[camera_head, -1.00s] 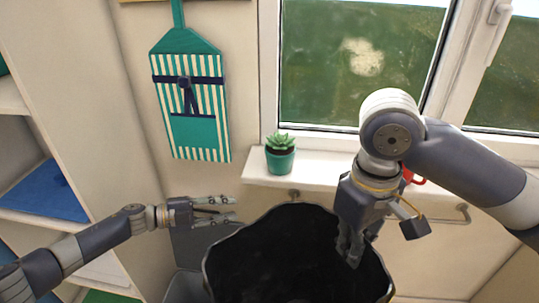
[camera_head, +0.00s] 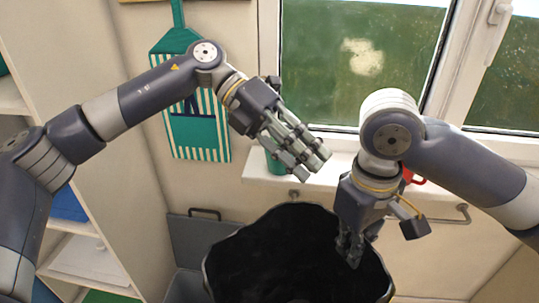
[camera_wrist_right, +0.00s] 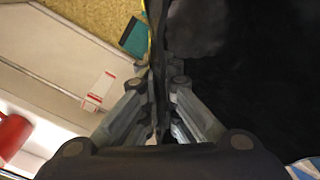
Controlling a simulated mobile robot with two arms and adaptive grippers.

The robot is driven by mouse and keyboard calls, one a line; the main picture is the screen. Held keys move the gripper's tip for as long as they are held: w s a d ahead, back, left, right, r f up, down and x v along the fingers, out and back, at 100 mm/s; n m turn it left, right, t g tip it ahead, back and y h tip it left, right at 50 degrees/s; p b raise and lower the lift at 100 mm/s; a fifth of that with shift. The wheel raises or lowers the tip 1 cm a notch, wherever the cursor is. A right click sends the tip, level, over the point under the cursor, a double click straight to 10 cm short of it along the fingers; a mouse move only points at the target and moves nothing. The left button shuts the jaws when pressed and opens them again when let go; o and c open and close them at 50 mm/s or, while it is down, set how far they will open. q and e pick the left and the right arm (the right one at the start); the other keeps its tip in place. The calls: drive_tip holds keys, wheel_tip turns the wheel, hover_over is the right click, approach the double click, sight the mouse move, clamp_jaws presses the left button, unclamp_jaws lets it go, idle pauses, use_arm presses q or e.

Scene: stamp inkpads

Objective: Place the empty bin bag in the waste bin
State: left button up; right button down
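The black bin bag (camera_head: 290,255) hangs wide open at the bottom centre of the head view. My right gripper (camera_head: 350,255) is shut on its right-hand rim; in the right wrist view the gripper (camera_wrist_right: 160,125) pinches the bag's edge, and the black bag (camera_wrist_right: 265,80) fills the right side. My left gripper (camera_head: 312,163) is above the bag's far rim, in front of the plant pot, empty with its fingers apart. A grey bin with a raised lid (camera_head: 195,240) shows behind and left of the bag; the bag hides much of that area.
A windowsill (camera_head: 262,178) runs behind the bag, with a green plant pot (camera_head: 274,163) partly hidden by my left gripper and a red object (camera_head: 414,177). A striped apron (camera_head: 190,140) hangs on the wall. Shelves (camera_head: 85,257) stand at left.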

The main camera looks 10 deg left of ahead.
use_arm(q)
drive_tip(key=s+r+m+y, duration=0.1)
drive_tip(key=s+m+y, duration=0.2)
drive_tip(key=s+y, duration=0.2)
drive_tip(key=t+y, duration=0.4)
drive_tip(key=y, duration=0.2)
approach(269, 211)
drive_tip(key=shift+m, duration=0.3)
wheel_tip(269, 211, down, 11)
